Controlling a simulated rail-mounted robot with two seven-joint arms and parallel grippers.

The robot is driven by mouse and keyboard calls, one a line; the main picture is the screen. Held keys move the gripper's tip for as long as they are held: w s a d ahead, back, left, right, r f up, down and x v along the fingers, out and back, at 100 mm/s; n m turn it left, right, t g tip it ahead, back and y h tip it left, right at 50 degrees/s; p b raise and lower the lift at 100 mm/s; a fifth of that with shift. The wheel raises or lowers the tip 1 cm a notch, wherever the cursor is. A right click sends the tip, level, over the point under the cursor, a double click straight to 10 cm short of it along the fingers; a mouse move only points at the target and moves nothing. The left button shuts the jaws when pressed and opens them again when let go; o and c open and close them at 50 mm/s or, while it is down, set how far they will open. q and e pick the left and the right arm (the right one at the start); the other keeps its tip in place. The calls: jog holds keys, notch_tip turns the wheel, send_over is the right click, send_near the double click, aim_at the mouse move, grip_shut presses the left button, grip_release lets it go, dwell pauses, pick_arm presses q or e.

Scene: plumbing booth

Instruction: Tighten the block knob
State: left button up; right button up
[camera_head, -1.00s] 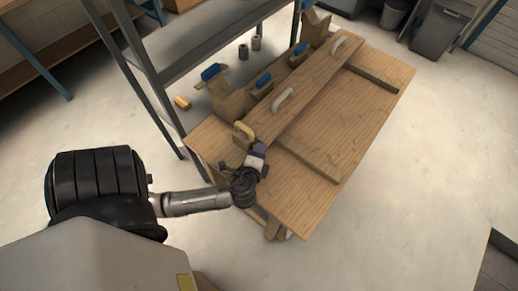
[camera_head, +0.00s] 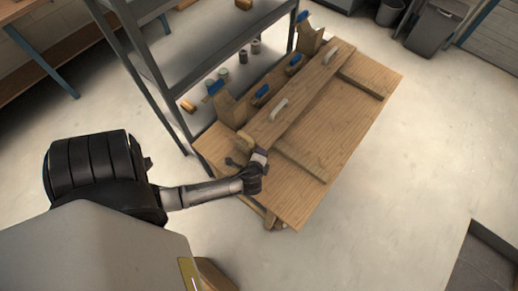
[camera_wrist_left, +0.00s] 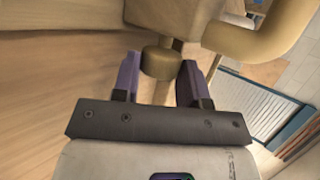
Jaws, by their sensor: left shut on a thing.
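The block knob (camera_wrist_left: 158,62) is a short, round, tan-brown knob under a wooden block (camera_wrist_left: 155,22) in the left wrist view. My left gripper (camera_wrist_left: 158,80) has one purple finger on each side of the knob and is shut on it. In the head view the left gripper (camera_head: 258,157) is at the near left end of the wooden workbench (camera_head: 310,195), beside the long raised board (camera_head: 300,97). The knob is too small to make out there. My right gripper is in neither view.
A thick tan curved handle (camera_wrist_left: 265,38) passes close to the right finger in the wrist view. Several blue-topped tools (camera_head: 262,91) and pale handles (camera_head: 278,108) line the bench. A grey metal shelf (camera_head: 215,60) stands behind it.

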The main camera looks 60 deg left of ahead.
pick_arm(q)
jog(key=shift+f, duration=0.1)
jog(key=o, duration=0.6)
jog(key=shift+s, duration=0.1)
jog(key=shift+d+r, duration=0.2)
jog(key=shift+r, duration=0.05)
jog(key=shift+p+v, duration=0.95)
jog(key=shift+v, duration=5.75)
jog(key=shift+s+a+f, duration=0.1)
